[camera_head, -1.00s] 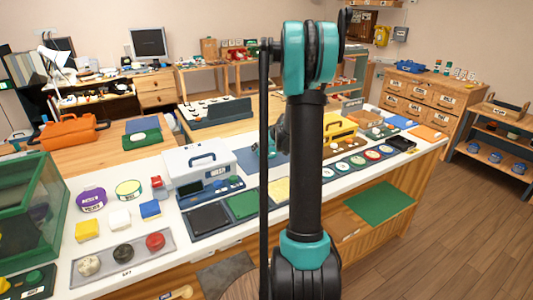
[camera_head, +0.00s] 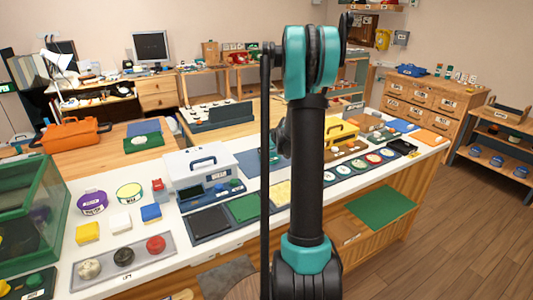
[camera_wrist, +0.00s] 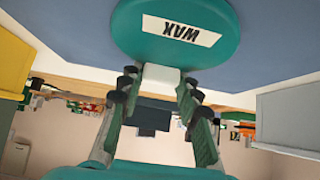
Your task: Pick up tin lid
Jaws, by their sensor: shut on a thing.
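The tin lid (camera_wrist: 185,52) is a round teal disc with a cream label reading WAX, upside down at the top of the wrist view. A small pale block (camera_wrist: 160,76), which looks like its grip, is at the disc's near edge. My gripper (camera_wrist: 159,84) has its fingers closed on both sides of this block. A blue surface (camera_wrist: 75,35) is behind the lid; I cannot tell whether the lid touches it. In the head view my arm hides the lid and most of my gripper.
In the wrist view a yellow box (camera_wrist: 12,62) is at left and a grey box (camera_wrist: 290,108) at right. In the head view a white case (camera_head: 200,165) and a yellow case (camera_head: 342,133) stand on the counter (camera_head: 238,238), among several mats and small items.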

